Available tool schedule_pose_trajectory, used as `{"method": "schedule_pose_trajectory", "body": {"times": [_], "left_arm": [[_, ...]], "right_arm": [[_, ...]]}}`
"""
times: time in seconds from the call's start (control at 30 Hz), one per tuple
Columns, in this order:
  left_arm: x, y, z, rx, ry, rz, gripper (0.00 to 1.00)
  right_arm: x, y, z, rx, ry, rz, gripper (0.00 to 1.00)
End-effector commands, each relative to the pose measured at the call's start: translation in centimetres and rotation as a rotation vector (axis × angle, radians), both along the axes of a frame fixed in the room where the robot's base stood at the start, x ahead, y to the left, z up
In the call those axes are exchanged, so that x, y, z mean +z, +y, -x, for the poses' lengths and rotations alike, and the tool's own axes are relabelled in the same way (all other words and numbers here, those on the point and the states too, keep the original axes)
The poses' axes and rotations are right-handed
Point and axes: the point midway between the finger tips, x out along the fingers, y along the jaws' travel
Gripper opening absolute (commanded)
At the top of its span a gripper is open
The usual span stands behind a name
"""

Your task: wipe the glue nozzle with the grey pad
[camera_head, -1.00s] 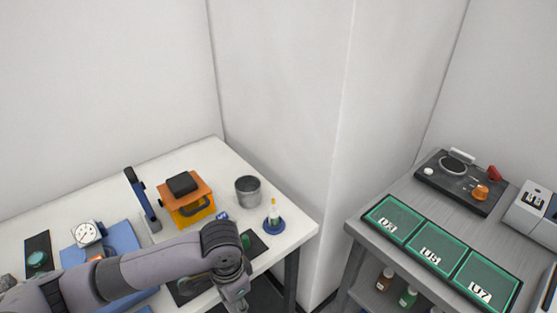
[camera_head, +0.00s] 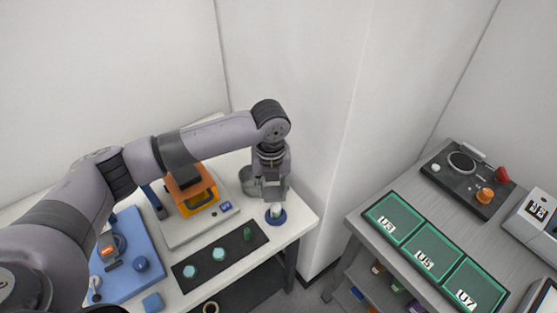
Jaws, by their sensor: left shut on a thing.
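My left gripper (camera_head: 273,196) points straight down at the right end of the white table. It is shut on a small grey thing that looks like the grey pad, though the fingers and the pad are hard to tell apart. The glue bottle (camera_head: 276,211) stands upright in a round blue holder (camera_head: 277,221) directly below. Its white body shows, but its nozzle is hidden behind the gripper. I cannot tell whether the pad touches the nozzle. My right gripper is not in view.
A metal cup (camera_head: 247,181) stands just behind the gripper. An orange-framed device (camera_head: 199,202) is left of it. A black mat (camera_head: 232,253) with several green pieces lies in front. Right is a grey bench with green trays (camera_head: 433,252).

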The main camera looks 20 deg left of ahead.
Motion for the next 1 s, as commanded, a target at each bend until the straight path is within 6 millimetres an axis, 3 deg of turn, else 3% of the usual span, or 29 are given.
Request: {"method": "schedule_pose_trajectory", "body": {"times": [0.1, 0.3, 1.0], "left_arm": [[1.4, -0.1, -0.9, -0.135, -0.005, -0.001, 0.13], [1.8, -0.2, -1.4, -0.234, -0.005, -0.001, 0.13], [-2.3, -0.2, -1.4, -0.236, -0.006, -0.002, 0.13]], "right_arm": [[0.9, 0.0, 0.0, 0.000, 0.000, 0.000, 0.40], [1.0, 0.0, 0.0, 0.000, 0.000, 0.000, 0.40], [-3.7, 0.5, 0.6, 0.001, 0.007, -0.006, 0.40]]}}
